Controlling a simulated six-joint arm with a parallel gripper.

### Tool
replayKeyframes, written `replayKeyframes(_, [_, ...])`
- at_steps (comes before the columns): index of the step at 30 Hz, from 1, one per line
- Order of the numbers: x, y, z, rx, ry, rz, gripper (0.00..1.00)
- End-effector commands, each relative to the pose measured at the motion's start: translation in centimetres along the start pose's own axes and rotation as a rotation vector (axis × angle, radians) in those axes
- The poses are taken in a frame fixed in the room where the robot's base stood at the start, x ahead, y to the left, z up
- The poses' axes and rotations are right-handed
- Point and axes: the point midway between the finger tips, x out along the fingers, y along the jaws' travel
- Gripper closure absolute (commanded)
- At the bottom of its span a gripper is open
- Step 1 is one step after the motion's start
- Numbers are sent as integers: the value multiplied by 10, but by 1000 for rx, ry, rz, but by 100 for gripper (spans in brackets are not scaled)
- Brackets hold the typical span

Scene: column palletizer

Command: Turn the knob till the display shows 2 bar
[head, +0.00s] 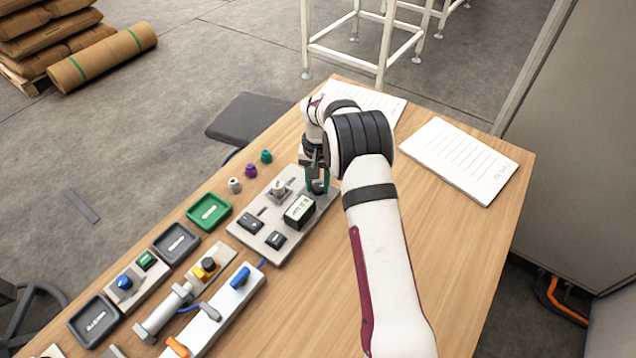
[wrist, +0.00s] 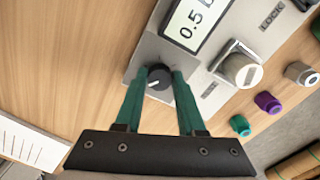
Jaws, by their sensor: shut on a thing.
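The black knob (wrist: 159,78) sits on a grey panel and carries a white pointer mark. My gripper (wrist: 159,84) is shut on it, with one green finger on each side. In the head view my gripper (head: 318,178) is at the panel's far right end and mostly hides the knob. The display (wrist: 190,26) on the same panel (head: 262,212) reads 0.5 in the wrist view. It also shows in the head view (head: 299,211), where its digits are too small to read surely.
A grey selector switch (wrist: 240,67) stands on the panel near the knob. Small green, purple and white caps (head: 250,171) stand beyond the panel. Trays, including a green one (head: 208,211), and other fixtures lie to the left. Paper sheets (head: 459,160) lie at the right.

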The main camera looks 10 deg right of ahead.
Motion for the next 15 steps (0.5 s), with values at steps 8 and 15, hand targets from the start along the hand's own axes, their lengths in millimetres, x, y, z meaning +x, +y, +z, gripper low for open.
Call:
replayKeyframes(8, [0,0,0,252,0,1,100])
replayKeyframes(15, [0,-1,0,464,0,1,100])
